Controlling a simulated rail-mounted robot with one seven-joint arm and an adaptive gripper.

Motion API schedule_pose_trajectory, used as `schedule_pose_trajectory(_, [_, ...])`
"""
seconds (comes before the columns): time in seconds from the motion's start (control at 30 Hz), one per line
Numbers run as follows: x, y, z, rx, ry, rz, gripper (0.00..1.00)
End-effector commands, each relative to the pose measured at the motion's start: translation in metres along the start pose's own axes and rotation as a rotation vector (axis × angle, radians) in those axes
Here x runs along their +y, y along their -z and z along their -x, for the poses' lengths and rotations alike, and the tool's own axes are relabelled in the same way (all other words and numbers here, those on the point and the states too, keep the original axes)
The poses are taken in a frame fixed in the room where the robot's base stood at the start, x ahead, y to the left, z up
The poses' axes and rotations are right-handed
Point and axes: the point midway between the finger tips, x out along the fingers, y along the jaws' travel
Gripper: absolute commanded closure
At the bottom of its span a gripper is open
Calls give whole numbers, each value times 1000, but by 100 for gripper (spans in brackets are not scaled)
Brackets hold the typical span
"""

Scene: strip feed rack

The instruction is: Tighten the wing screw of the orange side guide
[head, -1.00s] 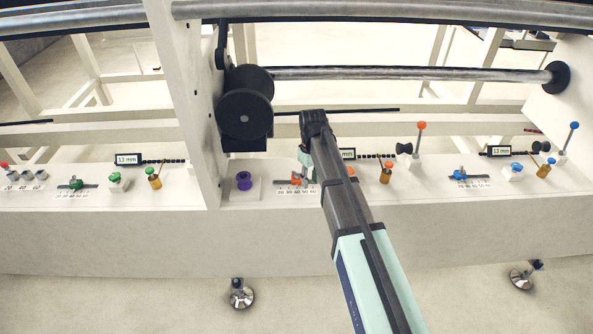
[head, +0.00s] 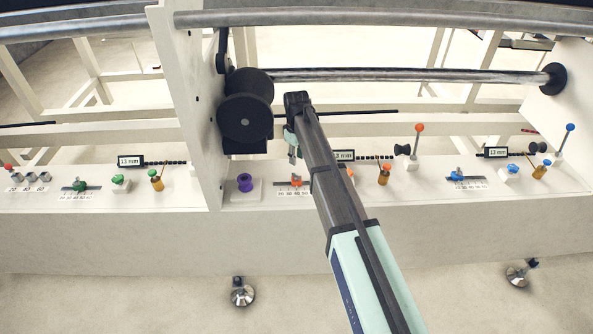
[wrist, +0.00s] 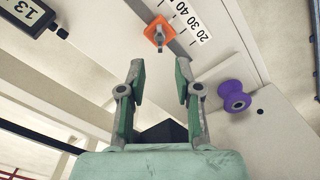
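The orange side guide (wrist: 160,30) sits on its slot beside a number scale (wrist: 190,22) in the wrist view, with its small grey wing screw (wrist: 159,37) on top. In the head view the orange guide (head: 296,181) is low on the white ledge, just left of my arm. My gripper (wrist: 159,75) is open and empty, its two green-padded fingers apart. The guide lies beyond the fingertips and roughly in line with the gap between them, with nothing touching. In the head view my gripper (head: 292,155) is above the ledge, partly hidden by my wrist.
A purple spool-shaped knob (wrist: 233,95) is right of my fingers; it also shows in the head view (head: 245,183). A 13 mm display (wrist: 28,12) is at upper left. A black roller (head: 246,118) and upright panel (head: 187,100) stand left of my arm.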

Motion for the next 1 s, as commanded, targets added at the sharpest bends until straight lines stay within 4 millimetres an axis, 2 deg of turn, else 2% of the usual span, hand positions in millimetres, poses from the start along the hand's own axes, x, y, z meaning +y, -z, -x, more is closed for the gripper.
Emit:
schedule_pose_trajectory(0.2, [0,0,-42,-2,1,0,67])
schedule_pose_trajectory(0.4, [0,0,-69,0,0,-1,67])
schedule_pose_trajectory(0.6, [0,0,-80,0,0,-1,67])
schedule_pose_trajectory(0.87, [0,0,-82,1,-1,-1,67])
schedule_pose_trajectory(0.9, [0,0,-82,1,-1,-1,70])
schedule_pose_trajectory(1.0, [0,0,-82,1,0,-1,100])
